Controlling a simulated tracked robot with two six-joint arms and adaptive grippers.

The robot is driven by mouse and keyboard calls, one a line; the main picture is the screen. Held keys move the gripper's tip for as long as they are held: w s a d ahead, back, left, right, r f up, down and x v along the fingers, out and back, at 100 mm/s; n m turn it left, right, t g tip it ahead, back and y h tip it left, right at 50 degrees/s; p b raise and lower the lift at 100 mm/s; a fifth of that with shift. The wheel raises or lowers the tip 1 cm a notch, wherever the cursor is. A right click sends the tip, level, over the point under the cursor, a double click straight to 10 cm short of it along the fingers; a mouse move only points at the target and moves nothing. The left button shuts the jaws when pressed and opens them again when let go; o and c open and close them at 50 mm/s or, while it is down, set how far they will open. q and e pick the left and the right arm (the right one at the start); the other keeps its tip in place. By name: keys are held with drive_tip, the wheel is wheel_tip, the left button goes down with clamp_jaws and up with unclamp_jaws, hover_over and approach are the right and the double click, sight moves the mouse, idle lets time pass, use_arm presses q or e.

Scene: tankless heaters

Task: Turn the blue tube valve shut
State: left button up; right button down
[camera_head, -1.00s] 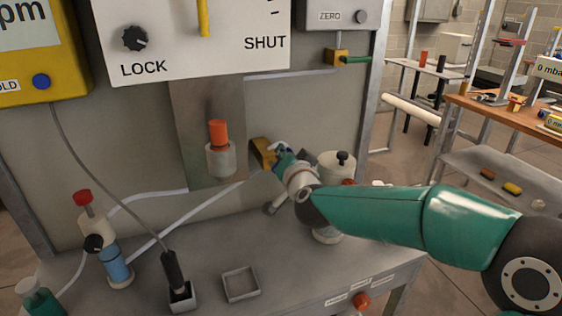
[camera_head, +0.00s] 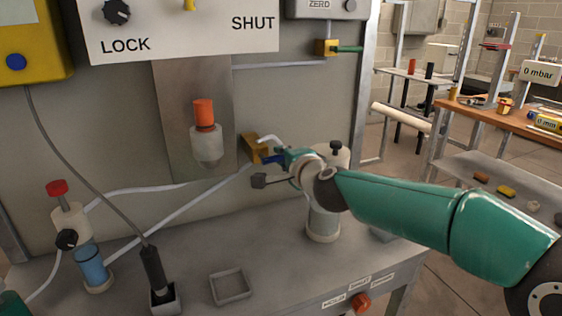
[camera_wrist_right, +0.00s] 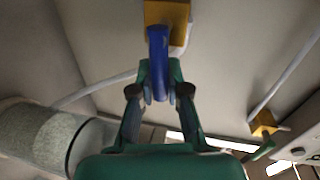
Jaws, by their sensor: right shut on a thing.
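The blue tube valve shows in the head view as a brass-yellow block (camera_head: 250,148) on the grey back panel with a blue lever (camera_head: 271,159) at its right. A pale tube bends out of the block's top. In the right wrist view the blue lever (camera_wrist_right: 158,50) comes down from the yellow block (camera_wrist_right: 168,12) between the fingertips. My right gripper (camera_head: 284,157) is shut on the lever; its fingers (camera_wrist_right: 159,88) sit on either side of the lever's end.
A canister (camera_head: 323,222) stands behind and below my right wrist. An orange-topped cylinder (camera_head: 204,115) is on the panel to the left. A small open tray (camera_head: 230,287) and a black probe in a socket (camera_head: 154,268) are on the bench. A blue-filled filter (camera_head: 90,263) stands at left.

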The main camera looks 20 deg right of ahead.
drive_tip(key=shift+d+f+m, duration=0.1)
drive_tip(key=shift+f+m, duration=0.15)
drive_tip(key=shift+m, duration=0.05)
drive_tip(key=c, duration=1.1)
unclamp_jaws()
drive_tip(key=shift+c, duration=0.2)
drive_tip(key=shift+r, duration=0.1)
drive_tip(key=shift+s, duration=0.35)
drive_tip(key=s+r, duration=0.2)
drive_tip(key=s, duration=0.9)
drive_tip(key=shift+d, duration=0.15)
